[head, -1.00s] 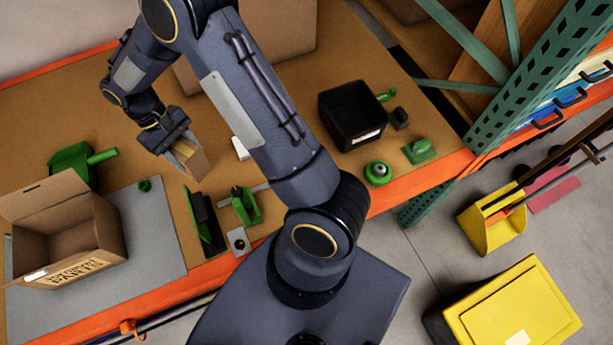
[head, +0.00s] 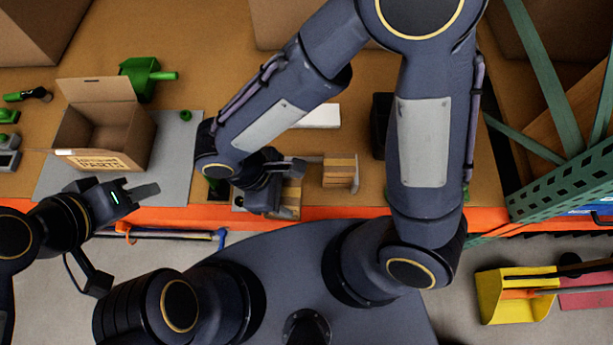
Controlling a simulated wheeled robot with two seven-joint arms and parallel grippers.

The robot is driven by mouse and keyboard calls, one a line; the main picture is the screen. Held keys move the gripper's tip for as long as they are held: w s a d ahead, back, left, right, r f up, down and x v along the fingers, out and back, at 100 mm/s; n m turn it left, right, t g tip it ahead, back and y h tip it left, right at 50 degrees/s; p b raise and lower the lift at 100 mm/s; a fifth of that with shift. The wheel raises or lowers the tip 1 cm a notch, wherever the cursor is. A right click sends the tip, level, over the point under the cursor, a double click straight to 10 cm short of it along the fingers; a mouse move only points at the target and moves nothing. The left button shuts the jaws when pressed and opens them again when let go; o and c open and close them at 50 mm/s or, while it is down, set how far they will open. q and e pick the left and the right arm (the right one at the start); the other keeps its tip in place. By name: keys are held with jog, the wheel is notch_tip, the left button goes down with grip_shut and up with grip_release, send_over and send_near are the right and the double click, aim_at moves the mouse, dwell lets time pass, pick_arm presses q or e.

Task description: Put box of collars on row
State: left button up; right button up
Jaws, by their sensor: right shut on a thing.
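A small brown cardboard box (head: 291,203) is in my right gripper (head: 287,182), at the table's front edge. The gripper is shut on it, and the fingers and wrist hide part of the box. Just to its right, a short row of similar small cardboard boxes (head: 340,170) stands on the table, apart from the held box. I cannot tell whether the held box touches the table.
An open carton (head: 98,159) stands on a grey mat (head: 175,185) at left. A green scoop (head: 146,76) lies behind it. A white item (head: 318,115) lies behind the row. A black bin (head: 381,125) is partly hidden by my right arm. A green rack post (head: 565,180) is at right.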

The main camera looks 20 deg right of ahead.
jog(key=shift+d+f, duration=0.25)
jog(key=shift+d, duration=0.05)
jog(key=shift+w+d+f+b, duration=1.25)
jog(key=shift+w+f, duration=0.6)
jog(key=shift+f, duration=0.25)
jog(key=shift+w+d+f+b, duration=1.25)
jog(key=shift+w+f, duration=0.55)
jog(key=shift+f, duration=0.25)
jog(key=shift+w+d+f+b, duration=1.25)
jog(key=shift+w+f, duration=0.6)
jog(key=shift+f, duration=0.25)
jog(key=shift+f+b, duration=0.3)
jog(key=shift+b, duration=0.05)
jog(key=o, duration=1.1)
jog(key=shift+r, duration=0.1)
